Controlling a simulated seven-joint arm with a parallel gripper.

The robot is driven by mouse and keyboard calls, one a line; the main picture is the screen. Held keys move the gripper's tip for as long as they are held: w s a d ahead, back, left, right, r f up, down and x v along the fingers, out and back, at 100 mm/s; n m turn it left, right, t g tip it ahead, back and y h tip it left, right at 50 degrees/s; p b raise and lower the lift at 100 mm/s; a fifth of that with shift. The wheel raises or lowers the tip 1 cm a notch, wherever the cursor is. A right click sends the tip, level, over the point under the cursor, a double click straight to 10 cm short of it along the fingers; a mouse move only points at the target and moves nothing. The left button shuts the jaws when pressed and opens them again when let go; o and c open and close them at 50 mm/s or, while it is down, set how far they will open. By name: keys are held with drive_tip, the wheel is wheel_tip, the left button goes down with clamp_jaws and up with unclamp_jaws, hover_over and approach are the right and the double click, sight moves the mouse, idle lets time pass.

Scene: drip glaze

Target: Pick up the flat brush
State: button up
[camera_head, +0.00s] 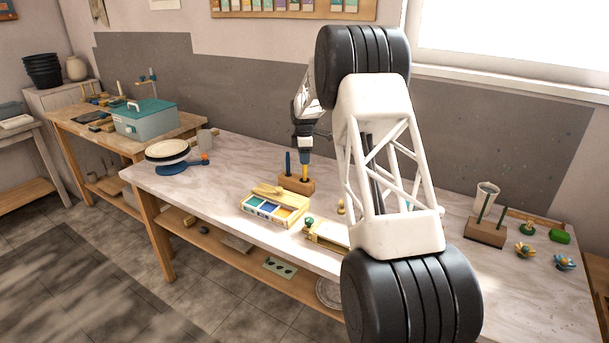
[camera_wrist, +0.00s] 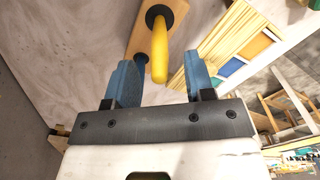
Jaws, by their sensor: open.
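A yellow-handled tool (camera_wrist: 159,50) stands upright in a wooden block (camera_wrist: 140,38), with a dark ring at its base. It also shows in the head view (camera_head: 304,173). I cannot tell if it is the flat brush, as no bristles show. A second, blue handle (camera_head: 288,163) stands in the same block (camera_head: 297,184); in the wrist view it is partly behind my left finger. My gripper (camera_wrist: 161,82) is open and above the block, its blue fingers on either side of the yellow handle's top with gaps. A pale wooden tool (camera_head: 268,190) lies on the colour box.
The colour box (camera_head: 248,208) with blue and yellow squares stands beside the block. A banding wheel (camera_head: 166,154) with discs is further left. Another wooden holder (camera_head: 486,233) with green sticks stands at the right. The tabletop (camera_head: 230,170) left of the block is clear.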

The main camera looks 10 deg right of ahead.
sight(305, 173)
drive_tip(key=shift+f, duration=1.15)
drive_tip(key=shift+c, duration=0.2)
clamp_jaws()
